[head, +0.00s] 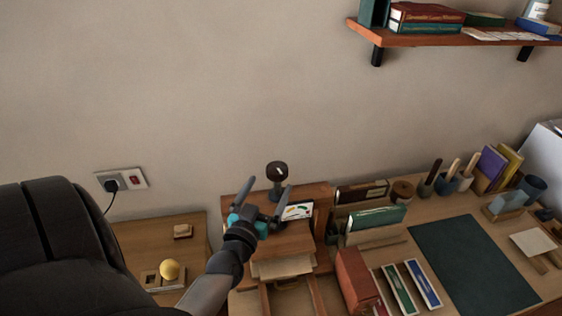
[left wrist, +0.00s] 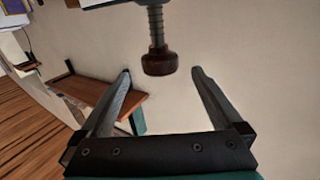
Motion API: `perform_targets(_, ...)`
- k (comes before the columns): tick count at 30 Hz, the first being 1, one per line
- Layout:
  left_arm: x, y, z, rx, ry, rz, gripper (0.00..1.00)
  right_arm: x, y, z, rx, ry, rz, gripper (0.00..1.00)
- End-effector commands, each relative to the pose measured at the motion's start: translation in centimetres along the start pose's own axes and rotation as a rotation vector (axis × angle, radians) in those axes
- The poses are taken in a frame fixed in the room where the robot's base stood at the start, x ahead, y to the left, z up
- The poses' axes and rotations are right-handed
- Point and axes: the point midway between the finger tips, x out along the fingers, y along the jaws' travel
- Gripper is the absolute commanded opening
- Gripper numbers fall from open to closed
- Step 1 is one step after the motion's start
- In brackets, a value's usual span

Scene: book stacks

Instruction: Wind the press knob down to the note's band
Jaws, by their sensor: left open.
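The press knob (head: 277,168) is a dark round knob with a pale mark on top, standing on a post at the back of the wooden press. In the left wrist view the brown knob (left wrist: 159,64) sits on a threaded screw (left wrist: 156,27). My left gripper (head: 270,183) is open, with its fingers pointing at the knob. In the left wrist view the knob lies just beyond the gap between the fingertips (left wrist: 161,74), seemingly untouched. A white card (head: 298,210) with coloured marks, including green, stands right of the gripper; its writing is too small to read. My right gripper is out of view.
An open drawer (head: 290,290) is below the press. Books (head: 375,217) and a red box (head: 355,280) stand to the right, beside a dark green mat (head: 470,265). A yellow ball (head: 169,270) sits at left. A wall shelf (head: 430,38) hangs upper right.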

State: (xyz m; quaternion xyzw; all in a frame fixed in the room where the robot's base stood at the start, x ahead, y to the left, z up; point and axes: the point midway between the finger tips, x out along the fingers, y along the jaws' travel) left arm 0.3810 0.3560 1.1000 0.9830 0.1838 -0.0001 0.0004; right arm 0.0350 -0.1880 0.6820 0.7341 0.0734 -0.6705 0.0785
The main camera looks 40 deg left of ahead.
Motion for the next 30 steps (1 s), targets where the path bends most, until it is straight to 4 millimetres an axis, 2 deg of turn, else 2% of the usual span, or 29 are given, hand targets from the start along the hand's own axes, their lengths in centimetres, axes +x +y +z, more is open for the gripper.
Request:
perform_targets(9,5.6,0.0,-0.1,0.000,0.002,0.000,1.00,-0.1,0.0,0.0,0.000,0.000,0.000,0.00)
perform_targets(15,8.3,0.0,0.0,0.000,0.000,0.000,1.00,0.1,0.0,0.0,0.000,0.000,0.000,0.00)
perform_targets(21,9.8,0.0,0.1,0.001,-0.001,0.000,1.00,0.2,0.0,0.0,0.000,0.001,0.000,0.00)
perform_targets(30,10.0,0.0,0.0,0.001,-0.001,0.000,1.00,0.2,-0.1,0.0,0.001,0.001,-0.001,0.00)
